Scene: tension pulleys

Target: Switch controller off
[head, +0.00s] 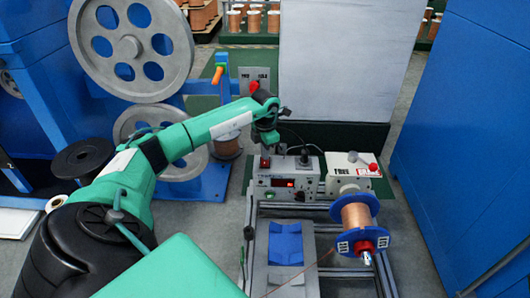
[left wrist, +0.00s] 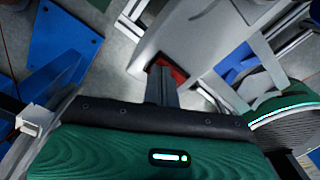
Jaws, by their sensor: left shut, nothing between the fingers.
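The controller (head: 300,176) is a grey box with a lit red display, several knobs on its front and a black lever on top. It stands at the back of the metal frame. A red rocker switch (head: 265,162) sits on its top left. My left gripper (head: 268,143) is shut and empty, pointing down just above this switch. In the left wrist view the shut fingers (left wrist: 161,88) overlap the red switch (left wrist: 179,73) on the grey box (left wrist: 205,30). I cannot tell whether they touch it or which way it is tipped. My right gripper is not in view.
A white box with a red-knobbed lever (head: 350,172) stands to the right of the controller. A copper spool (head: 356,225) with blue flanges is mounted on the frame's right side. A grey panel (head: 333,60) rises behind. Large grey pulleys (head: 131,75) stand at the left.

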